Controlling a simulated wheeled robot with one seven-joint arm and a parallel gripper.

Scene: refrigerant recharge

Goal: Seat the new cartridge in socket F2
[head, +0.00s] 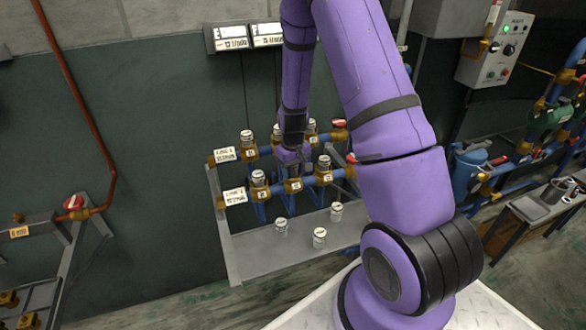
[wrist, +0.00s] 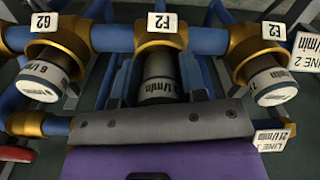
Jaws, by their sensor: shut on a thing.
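In the wrist view the cartridge (wrist: 159,88) shows a grey body and white printed cap, in line with the brass socket F2 (wrist: 161,45). My gripper (head: 293,158) is shut on this cartridge, with dark finger parts on both sides of it in the wrist view (wrist: 160,76). I cannot tell how deep the cartridge sits in the socket. Sockets labelled 62 or G2 (wrist: 60,45) and E2 (wrist: 262,50) flank it, each with a white-capped cartridge. In the head view my arm and gripper hide part of the rack's middle.
Several cartridges in brass sockets line two blue pipes with red-handled valves (head: 338,123). Three loose cartridges (head: 319,237) stand on the grey shelf (head: 258,262). A control box (head: 497,48) and a small bench (head: 535,210) are at right. The shelf's front left is clear.

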